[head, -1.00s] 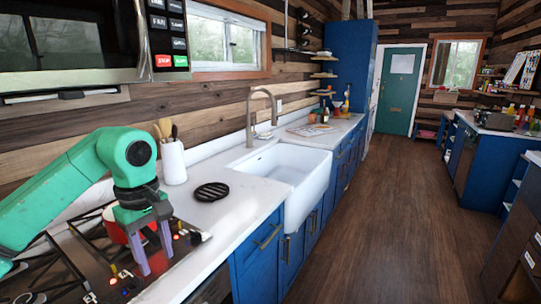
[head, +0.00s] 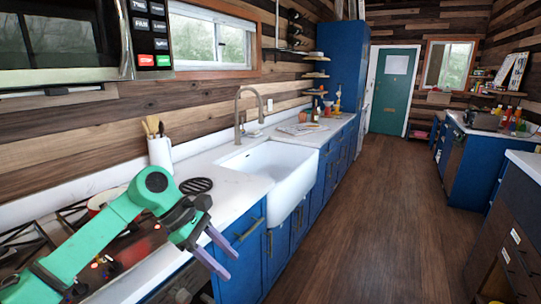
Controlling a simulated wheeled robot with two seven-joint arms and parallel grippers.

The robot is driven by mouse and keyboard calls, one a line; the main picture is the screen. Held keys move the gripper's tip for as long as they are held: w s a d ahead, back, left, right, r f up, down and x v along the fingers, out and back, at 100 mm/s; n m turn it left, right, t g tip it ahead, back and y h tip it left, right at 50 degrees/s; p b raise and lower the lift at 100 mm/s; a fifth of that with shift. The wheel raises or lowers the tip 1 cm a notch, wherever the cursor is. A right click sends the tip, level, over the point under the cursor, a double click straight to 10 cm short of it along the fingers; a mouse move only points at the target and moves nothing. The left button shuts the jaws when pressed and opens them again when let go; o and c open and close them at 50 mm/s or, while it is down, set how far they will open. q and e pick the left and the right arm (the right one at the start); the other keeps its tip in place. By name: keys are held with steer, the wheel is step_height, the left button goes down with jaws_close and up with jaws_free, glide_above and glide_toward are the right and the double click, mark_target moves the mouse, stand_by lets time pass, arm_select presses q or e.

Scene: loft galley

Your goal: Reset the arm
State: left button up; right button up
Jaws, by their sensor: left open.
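My left arm comes in from the lower left over the stove. Its green gripper with purple fingers (head: 231,266) is open and empty. It hangs in front of the counter's front edge, tilted down to the right, over the floor side of the blue cabinets. My right gripper is not in view.
A red pot (head: 95,211), partly hidden by my arm, stands at the back of the stove (head: 140,247). A white utensil holder (head: 160,153), a black round trivet (head: 196,185) and a white sink (head: 268,180) lie along the counter. The wooden floor (head: 365,220) is clear.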

arm_select(q)
steer(key=w+d+f+n+t+h, duration=0.1)
steer(key=w+d+f+n+h, duration=0.15)
steer(key=d+n+h, duration=0.3)
steer(key=w+a+f+n+t+h, duration=0.2)
steer(key=w+f+n+t, duration=0.55)
steer(key=n, duration=0.55)
steer(key=a+f+n+t+y, duration=0.2)
steer(key=a+f+n+y, duration=0.25)
steer(key=f+n, duration=0.5)
steer(key=a+f+n+t+y, duration=0.3)
steer(key=a+f+n, duration=0.4)
steer(key=f, duration=0.4)
steer(key=s+a+f+n+g+y, duration=0.35)
steer(key=s+f+n, duration=0.25)
steer(key=s+f, duration=0.45)
steer(key=s+a+f+n+g+y, duration=0.2)
steer(key=s+a+f+n+y, duration=0.3)
steer(key=s+f, duration=0.6)
steer(key=s+f+n+g, duration=0.3)
steer(key=s+f+n, duration=0.1)
steer(key=s, duration=0.9)
steer(key=s+f+n+g+h, duration=0.1)
steer(key=s+f+n+g, duration=0.2)
steer(key=s, duration=1)
step_height(320, 180, down, 3)
steer(key=shift+s+d+r+n, duration=0.1)
steer(key=shift+s+d+n, duration=0.25)
steer(key=shift+n, duration=0.25)
